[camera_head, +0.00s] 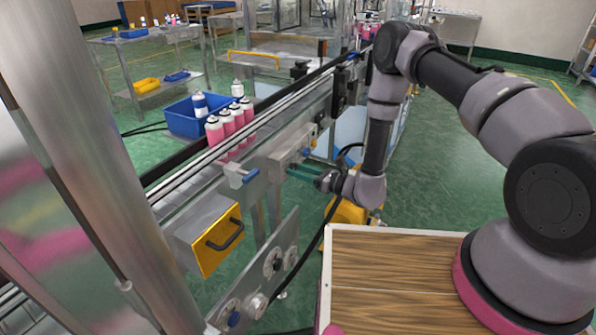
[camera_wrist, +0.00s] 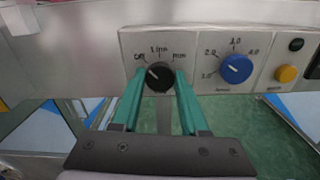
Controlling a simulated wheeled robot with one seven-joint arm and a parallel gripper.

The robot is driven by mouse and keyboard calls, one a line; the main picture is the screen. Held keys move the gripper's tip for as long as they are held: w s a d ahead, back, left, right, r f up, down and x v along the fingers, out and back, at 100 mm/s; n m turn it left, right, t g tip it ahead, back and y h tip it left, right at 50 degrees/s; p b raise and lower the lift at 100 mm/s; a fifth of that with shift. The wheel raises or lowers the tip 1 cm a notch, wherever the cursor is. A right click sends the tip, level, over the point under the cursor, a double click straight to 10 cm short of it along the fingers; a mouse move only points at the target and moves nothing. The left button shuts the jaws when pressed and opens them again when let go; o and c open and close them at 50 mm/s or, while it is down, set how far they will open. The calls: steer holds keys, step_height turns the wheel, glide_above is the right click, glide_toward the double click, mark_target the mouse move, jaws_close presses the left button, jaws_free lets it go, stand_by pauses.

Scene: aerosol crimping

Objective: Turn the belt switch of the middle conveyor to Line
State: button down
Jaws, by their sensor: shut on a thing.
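The belt switch is a black round knob (camera_wrist: 159,78) on a grey control panel (camera_wrist: 200,45), with Off, Line and a third mark printed around its top, left to right. Its white pointer line slants up and left, toward Off. My gripper (camera_wrist: 159,73) is shut on the knob, with one teal finger on each side. In the camera_head view my gripper (camera_head: 300,172) reaches left to the side of the conveyor (camera_head: 290,115); the knob is too small to make out there.
Right of the switch are a blue dial (camera_wrist: 236,69), a yellow button (camera_wrist: 286,74) and a dark button (camera_wrist: 296,45). Pink bottles (camera_head: 228,124) stand on the conveyor beside a blue crate (camera_head: 182,120). A yellow box with a handle (camera_head: 217,241) juts out nearer me.

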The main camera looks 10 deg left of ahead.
steer(key=m, duration=0.4)
steer(key=shift+d, duration=0.1)
steer(key=shift+m, duration=2.3)
steer(key=shift+c, duration=2.1)
jaws_free()
steer(key=v, duration=1)
steer(key=shift+s+d, duration=0.15)
steer(key=shift+d, duration=0.2)
steer(key=shift+f, duration=0.1)
